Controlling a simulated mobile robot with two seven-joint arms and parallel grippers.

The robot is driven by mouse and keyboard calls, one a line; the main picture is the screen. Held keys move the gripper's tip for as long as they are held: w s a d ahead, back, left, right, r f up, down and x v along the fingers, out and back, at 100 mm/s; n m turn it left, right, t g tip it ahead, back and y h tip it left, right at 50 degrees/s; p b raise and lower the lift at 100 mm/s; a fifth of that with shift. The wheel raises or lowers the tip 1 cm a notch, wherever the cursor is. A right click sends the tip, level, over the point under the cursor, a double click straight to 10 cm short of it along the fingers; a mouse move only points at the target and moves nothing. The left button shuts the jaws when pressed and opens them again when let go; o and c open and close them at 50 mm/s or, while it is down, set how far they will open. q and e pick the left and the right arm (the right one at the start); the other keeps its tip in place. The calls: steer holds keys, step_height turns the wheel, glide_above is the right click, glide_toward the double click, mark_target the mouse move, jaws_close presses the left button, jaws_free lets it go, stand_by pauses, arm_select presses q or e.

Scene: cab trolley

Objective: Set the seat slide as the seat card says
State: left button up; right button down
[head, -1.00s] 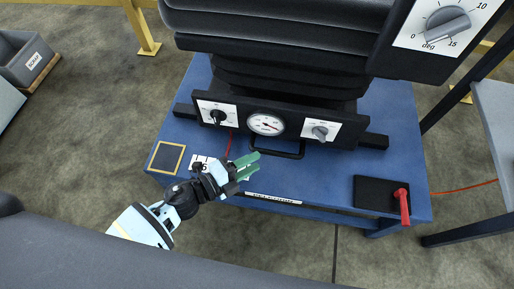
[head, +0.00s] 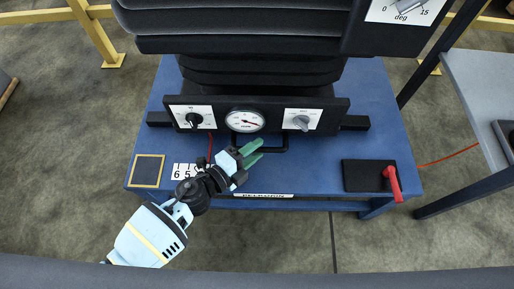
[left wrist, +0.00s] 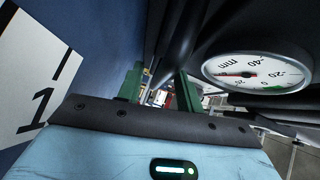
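The seat (head: 250,75) stands on a blue base. On its front panel, a round dial gauge (head: 245,121) sits above a black loop handle (head: 272,149). My left gripper (head: 257,152) has green fingers spread apart, at the left part of this handle. The left wrist view shows the fingers (left wrist: 160,90) apart, with a dark bar beyond and between them; contact cannot be told. There the gauge (left wrist: 258,72) is marked mm and has a red needle. A white scale plate with digits (head: 184,171) lies left of my gripper. I cannot make out a seat card. My right gripper is out of view.
Two knobs, one black (head: 194,119) and one grey (head: 302,122), flank the gauge. A red lever (head: 392,182) stands on a black pad at the right of the blue base (head: 320,175). A grey table (head: 475,85) stands further right.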

arm_select(q)
steer(key=shift+w+d, duration=0.4)
steer(key=shift+d, duration=0.05)
jaws_close()
